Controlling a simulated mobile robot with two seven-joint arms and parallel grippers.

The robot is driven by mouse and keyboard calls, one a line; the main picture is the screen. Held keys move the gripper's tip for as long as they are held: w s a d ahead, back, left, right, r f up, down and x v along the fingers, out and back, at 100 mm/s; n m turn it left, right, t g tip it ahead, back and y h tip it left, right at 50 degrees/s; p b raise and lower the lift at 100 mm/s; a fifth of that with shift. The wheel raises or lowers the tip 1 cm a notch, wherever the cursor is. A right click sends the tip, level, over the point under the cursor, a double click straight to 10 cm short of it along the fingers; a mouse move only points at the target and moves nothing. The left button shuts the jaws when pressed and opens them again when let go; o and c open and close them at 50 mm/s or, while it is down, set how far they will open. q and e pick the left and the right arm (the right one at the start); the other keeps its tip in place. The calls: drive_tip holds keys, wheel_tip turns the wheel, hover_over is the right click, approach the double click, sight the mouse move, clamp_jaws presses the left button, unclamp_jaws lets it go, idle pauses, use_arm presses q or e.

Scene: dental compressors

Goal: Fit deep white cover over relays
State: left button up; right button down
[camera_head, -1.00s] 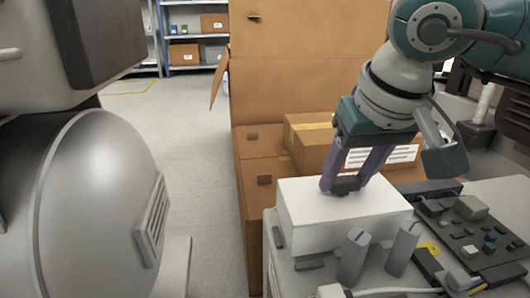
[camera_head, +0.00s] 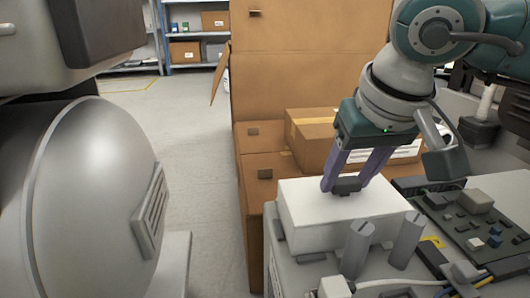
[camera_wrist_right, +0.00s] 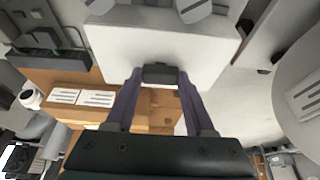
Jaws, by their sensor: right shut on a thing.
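The deep white cover (camera_head: 320,215) is a box shape with a dark grip on its top, on the grey unit at the centre right of the head view. My right gripper (camera_head: 346,186) reaches down from above and is shut on that dark grip. The cover also shows in the right wrist view (camera_wrist_right: 165,50), with the right gripper (camera_wrist_right: 160,73) at its grip. The relays are not visible; whatever lies under the cover is hidden. I cannot tell whether the cover is fully seated. My left gripper is not in view.
Two grey cylinders (camera_head: 357,247) stand close in front of the cover. A dark circuit board (camera_head: 470,222) lies to its right, with cables in front. Cardboard boxes (camera_head: 310,135) stand behind. A large grey rounded tank (camera_head: 85,200) fills the left; floor (camera_head: 200,150) lies between.

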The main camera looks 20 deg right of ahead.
unclamp_jaws()
idle(0.5)
drive_tip(key=shift+r, duration=0.1)
wheel_tip(320, 180, up, 7)
drive_tip(key=p, duration=0.6)
idle(0.3)
